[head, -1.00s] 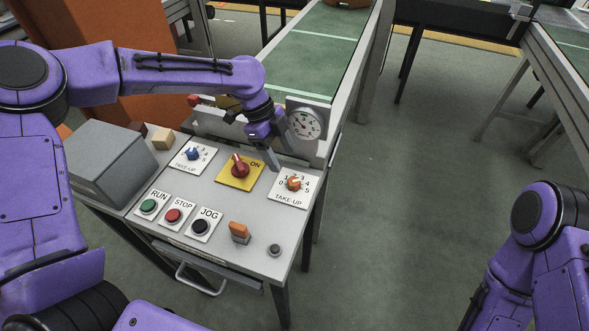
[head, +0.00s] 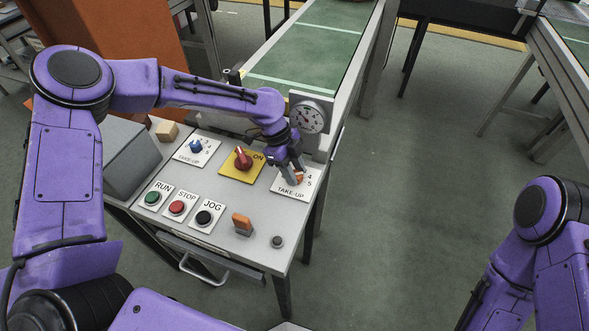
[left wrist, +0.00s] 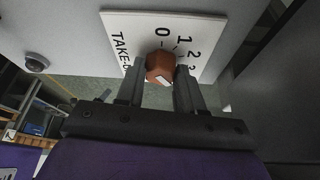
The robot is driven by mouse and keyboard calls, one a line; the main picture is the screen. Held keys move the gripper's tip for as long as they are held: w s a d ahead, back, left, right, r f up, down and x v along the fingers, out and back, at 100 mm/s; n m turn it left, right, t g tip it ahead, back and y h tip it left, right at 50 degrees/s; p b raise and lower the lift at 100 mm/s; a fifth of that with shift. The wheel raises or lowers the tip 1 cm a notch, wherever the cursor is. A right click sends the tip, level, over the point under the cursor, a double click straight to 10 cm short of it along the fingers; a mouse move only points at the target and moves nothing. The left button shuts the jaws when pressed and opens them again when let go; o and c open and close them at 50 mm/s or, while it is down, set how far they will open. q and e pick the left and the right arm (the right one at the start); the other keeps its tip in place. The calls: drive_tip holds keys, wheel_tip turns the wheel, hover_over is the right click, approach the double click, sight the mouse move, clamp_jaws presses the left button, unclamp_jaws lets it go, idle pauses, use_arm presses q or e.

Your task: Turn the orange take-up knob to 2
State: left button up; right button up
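The orange take-up knob (head: 299,178) sits on a white plate (head: 287,192) at the right of the panel, partly hidden by my left gripper (head: 292,176). In the left wrist view the knob (left wrist: 159,66) lies between my two fingers, one on each side, with small gaps that look open. The plate there (left wrist: 210,25) shows 0, 1, 2 and part of 3; the lower numbers are covered by a finger. The knob has a white mark on its face; which number it points at I cannot tell. My right gripper is out of view; only its arm shows.
RUN, STOP and JOG buttons (head: 204,217) and an orange rocker switch (head: 241,222) are in front. A round gauge (head: 308,117) stands behind.

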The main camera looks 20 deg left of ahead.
use_arm(q)
drive_tip(key=shift+r, duration=0.1)
drive_tip(key=n+t+p, duration=0.1)
drive_tip(key=n+p, duration=0.1)
drive_tip(key=n, duration=0.1)
drive_tip(key=shift+r, duration=0.15)
drive_tip(key=n+t+p, duration=0.1)
drive_tip(key=n+p, duration=0.1)
drive_tip(key=n, duration=0.1)
drive_tip(key=shift+s+n+t, duration=0.15)
drive_tip(key=shift+n+t, duration=0.15)
drive_tip(key=n+t+y+p, duration=0.1)
drive_tip(key=n+p, duration=0.1)
drive_tip(key=n, duration=0.2)
drive_tip(key=shift+d, duration=0.1)
drive_tip(key=shift+n+t+y+p, duration=0.55)
drive_tip(key=shift+n+p, duration=0.35)
drive_tip(key=shift+n, duration=0.8)
drive_tip(key=o, duration=1.1)
drive_tip(key=shift+s+d, duration=0.1)
drive_tip(key=shift+c, duration=0.2)
drive_tip(key=shift+f, duration=0.2)
